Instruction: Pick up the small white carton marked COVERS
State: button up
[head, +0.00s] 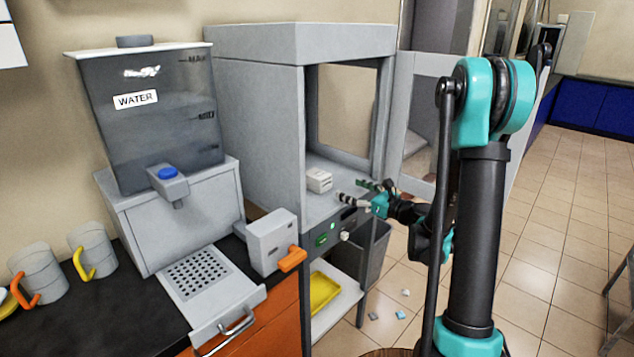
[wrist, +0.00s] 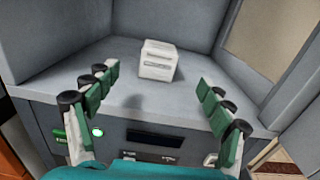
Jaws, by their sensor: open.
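The small white carton (head: 319,181) sits upright on the floor of the open grey cabinet, near its front opening. In the wrist view the carton (wrist: 159,61) stands ahead of my gripper, roughly midway between the fingers, with dark print too small to read. My gripper (head: 362,190) is at the cabinet's front edge, to the right of the carton and apart from it. In the wrist view my gripper (wrist: 155,105) is open and empty, its fingers spread wide.
The grey cabinet (head: 250,110) has side walls around the carton, and its door (head: 420,120) stands open at the right. A water dispenser (head: 150,115) and mugs (head: 38,270) stand at the left. A yellow tray (head: 322,290) lies below. Small scraps (head: 400,314) lie on the tiled floor.

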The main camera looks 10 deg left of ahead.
aim_at(317, 173)
jog(key=x, duration=1.5)
jog(key=shift+d+r, duration=0.1)
jog(key=c, duration=1.3)
jog(key=shift+r, duration=0.1)
